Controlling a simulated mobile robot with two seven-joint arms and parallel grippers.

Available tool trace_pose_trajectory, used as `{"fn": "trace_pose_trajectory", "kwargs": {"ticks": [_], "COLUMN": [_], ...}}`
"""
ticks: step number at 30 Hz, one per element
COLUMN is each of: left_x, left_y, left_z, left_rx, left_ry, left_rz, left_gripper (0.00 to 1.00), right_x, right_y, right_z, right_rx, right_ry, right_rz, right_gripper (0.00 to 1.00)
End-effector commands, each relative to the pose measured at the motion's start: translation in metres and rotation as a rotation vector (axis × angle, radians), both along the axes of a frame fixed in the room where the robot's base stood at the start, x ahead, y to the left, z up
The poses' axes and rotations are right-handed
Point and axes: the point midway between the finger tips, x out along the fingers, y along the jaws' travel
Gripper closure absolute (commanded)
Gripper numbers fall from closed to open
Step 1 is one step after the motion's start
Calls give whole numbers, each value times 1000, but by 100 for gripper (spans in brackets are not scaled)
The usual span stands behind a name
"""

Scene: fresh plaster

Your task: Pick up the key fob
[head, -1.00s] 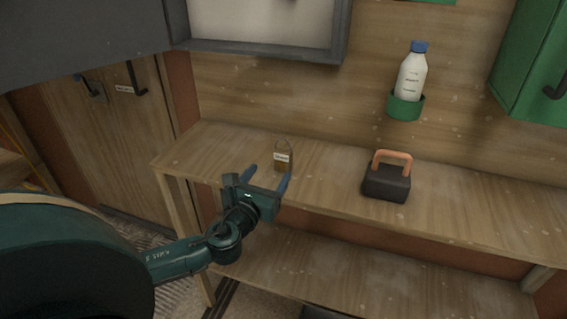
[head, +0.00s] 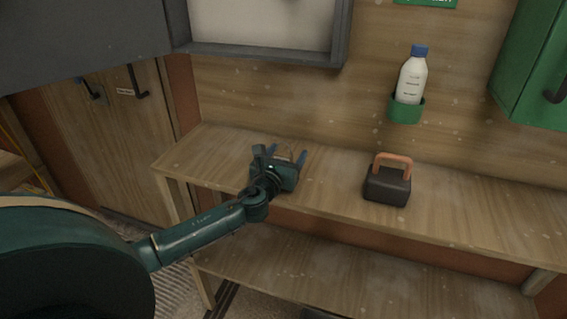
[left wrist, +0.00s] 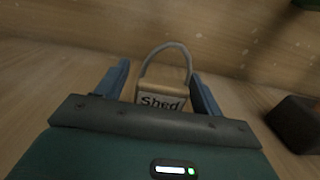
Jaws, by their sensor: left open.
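The key fob is a small tan tag labelled "Shed" with a thin grey loop on top. In the left wrist view the key fob (left wrist: 161,100) stands between the two blue fingers of my left gripper (left wrist: 162,92). The fingers are apart, with a small gap visible on each side of the tag. In the head view my left gripper (head: 286,158) is over the shelf and hides most of the fob. My right gripper is in neither view.
A dark block with an orange handle (head: 387,183) stands on the wooden shelf (head: 460,205) to the right. A white bottle (head: 411,78) sits in a green wall holder (head: 405,111). A grey-framed cabinet (head: 262,25) hangs above. The shelf between fob and block is clear.

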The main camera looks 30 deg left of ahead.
Motion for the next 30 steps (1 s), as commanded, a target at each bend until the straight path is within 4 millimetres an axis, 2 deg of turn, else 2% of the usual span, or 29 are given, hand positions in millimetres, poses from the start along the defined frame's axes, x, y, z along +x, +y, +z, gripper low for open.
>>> {"fn": "trace_pose_trajectory", "kwargs": {"ticks": [3,20,26,30], "left_x": [0,-1,-1,0], "left_y": [0,0,0,1], "left_z": [0,0,1,12], "left_rx": [0,0,1,3], "left_ry": [0,0,-1,-4], "left_rz": [0,0,1,1], "left_gripper": [34,80,81,81], "right_x": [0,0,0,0], "right_y": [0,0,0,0], "right_z": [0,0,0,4], "right_rx": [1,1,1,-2], "right_ry": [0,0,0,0], "right_rz": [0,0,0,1], "right_gripper": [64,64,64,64]}}
